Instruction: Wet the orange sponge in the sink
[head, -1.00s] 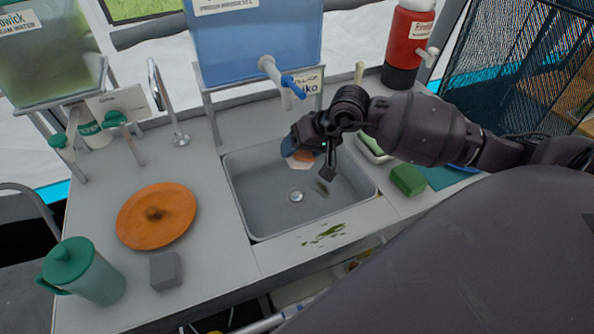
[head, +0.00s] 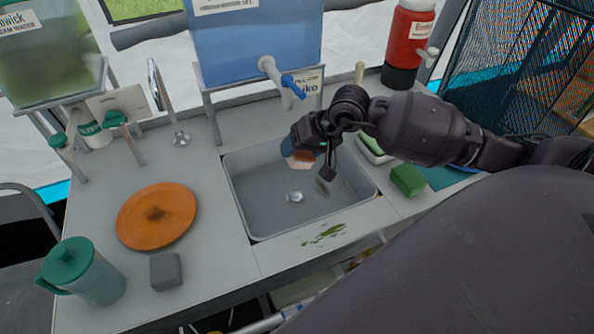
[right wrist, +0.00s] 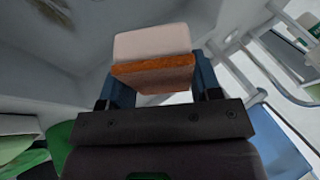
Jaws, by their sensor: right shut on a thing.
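My right gripper (head: 301,149) is shut on the orange sponge (head: 301,160), above the far part of the grey sink (head: 262,208). The sponge has an orange layer and a pale layer. In the right wrist view, the sponge (right wrist: 152,62) sits between the two blue fingers of the gripper (right wrist: 160,85), pale layer outermost. The blue tank's tap (head: 287,82) with a blue handle is behind the gripper, over the sink's back edge. A bright whitish patch shows at the drain (head: 295,196). My left gripper is not in view.
A green sponge (head: 407,180) lies right of the sink. An orange plate (head: 156,214), a grey block (head: 166,270) and a green-lidded pitcher (head: 85,272) stand on the left counter. A slim metal faucet (head: 158,88) rises behind. A red dispenser (head: 408,45) stands at the back right.

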